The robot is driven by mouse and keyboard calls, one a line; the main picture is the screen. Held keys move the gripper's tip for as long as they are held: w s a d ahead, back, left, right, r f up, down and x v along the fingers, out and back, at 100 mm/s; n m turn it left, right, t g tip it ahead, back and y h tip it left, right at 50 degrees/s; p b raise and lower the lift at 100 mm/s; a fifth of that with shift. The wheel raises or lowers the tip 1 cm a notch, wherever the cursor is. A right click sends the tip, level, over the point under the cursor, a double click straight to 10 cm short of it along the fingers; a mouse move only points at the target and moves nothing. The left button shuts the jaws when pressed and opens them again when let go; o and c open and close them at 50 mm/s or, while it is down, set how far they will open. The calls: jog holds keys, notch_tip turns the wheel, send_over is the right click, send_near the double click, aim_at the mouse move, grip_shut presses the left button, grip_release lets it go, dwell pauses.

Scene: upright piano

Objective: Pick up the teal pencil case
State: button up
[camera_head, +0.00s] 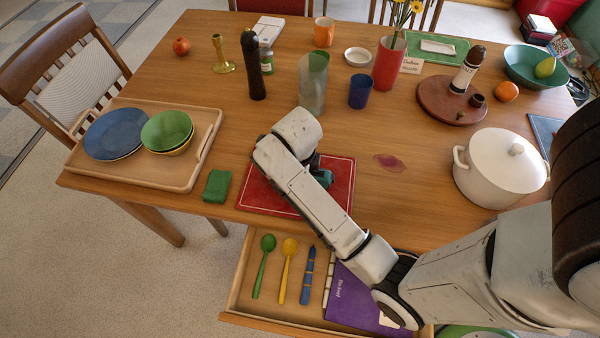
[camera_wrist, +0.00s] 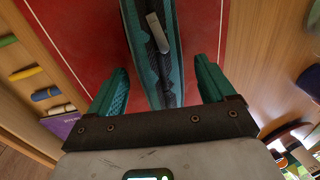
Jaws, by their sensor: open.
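The teal pencil case (camera_wrist: 172,55), with a dark zip and a grey pull tab, lies on the red mat (camera_wrist: 85,30) in the wrist view. My gripper (camera_wrist: 160,82) is open, with one teal finger on each side of the case. Gaps show between both fingers and the case, so it is not clasped. In the head view my arm hides most of the case and gripper over the red mat (camera_head: 342,190). Only a small teal patch shows beside the wrist, and I cannot tell whether it is case or finger.
An open drawer (camera_head: 240,300) below the table edge holds spoons, a blue pen and a purple book (camera_head: 352,300). A green cloth-like item (camera_head: 217,186) lies left of the mat. A frosted vase (camera_head: 312,90) and blue cup (camera_head: 360,91) stand behind; a white pot (camera_head: 500,168) stands right.

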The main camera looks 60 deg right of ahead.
jog(key=shift+f, duration=0.5)
jog(key=c, duration=1.2)
jog(key=shift+r, duration=0.1)
jog(key=shift+c, duration=0.3)
